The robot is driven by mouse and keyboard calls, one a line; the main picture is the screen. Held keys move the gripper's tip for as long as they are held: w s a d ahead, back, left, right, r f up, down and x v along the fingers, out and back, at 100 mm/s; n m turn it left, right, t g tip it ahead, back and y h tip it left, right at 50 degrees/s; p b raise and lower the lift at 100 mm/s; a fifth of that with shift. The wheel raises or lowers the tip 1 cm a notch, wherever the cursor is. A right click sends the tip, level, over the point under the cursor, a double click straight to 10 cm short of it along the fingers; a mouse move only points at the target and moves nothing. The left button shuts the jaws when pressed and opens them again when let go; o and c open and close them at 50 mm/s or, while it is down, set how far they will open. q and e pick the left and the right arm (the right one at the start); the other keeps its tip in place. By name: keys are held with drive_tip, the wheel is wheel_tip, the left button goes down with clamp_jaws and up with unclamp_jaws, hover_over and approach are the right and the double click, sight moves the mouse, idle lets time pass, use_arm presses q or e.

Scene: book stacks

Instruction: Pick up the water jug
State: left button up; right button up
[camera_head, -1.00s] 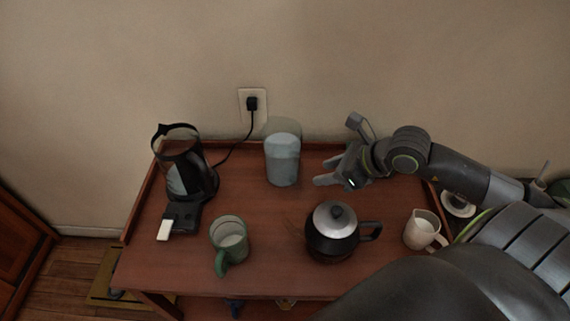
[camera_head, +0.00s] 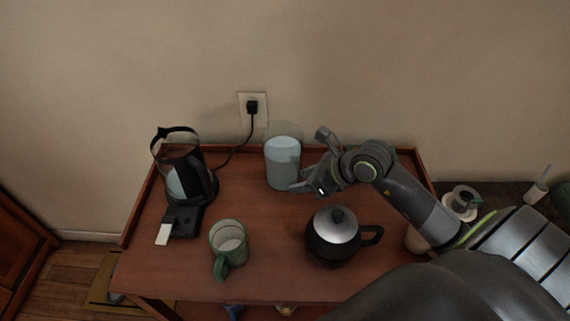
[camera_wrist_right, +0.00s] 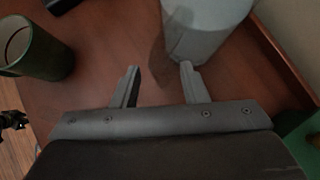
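The water jug (camera_head: 283,165) is a pale blue-grey, partly see-through cylinder standing upright near the back of the wooden table. In the right wrist view the jug (camera_wrist_right: 195,32) is at the top, ahead of the right-hand finger and right of the middle of the finger gap. My right gripper (camera_head: 300,181) is close beside the jug's lower right side in the head view. In the right wrist view the gripper (camera_wrist_right: 160,72) has its fingers apart with nothing between them. One fingertip is close to the jug; contact cannot be told. My left gripper is not in view.
A black kettle with a silver lid (camera_head: 335,237) stands in front of my right gripper. A green mug (camera_head: 229,247) stands front left, a black coffee maker (camera_head: 183,175) at the left. The table has a raised back edge.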

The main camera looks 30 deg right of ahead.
drive_tip(key=shift+x, duration=0.9)
drive_tip(key=shift+c, duration=0.3)
clamp_jaws()
idle(0.5)
drive_tip(key=shift+r, duration=0.15)
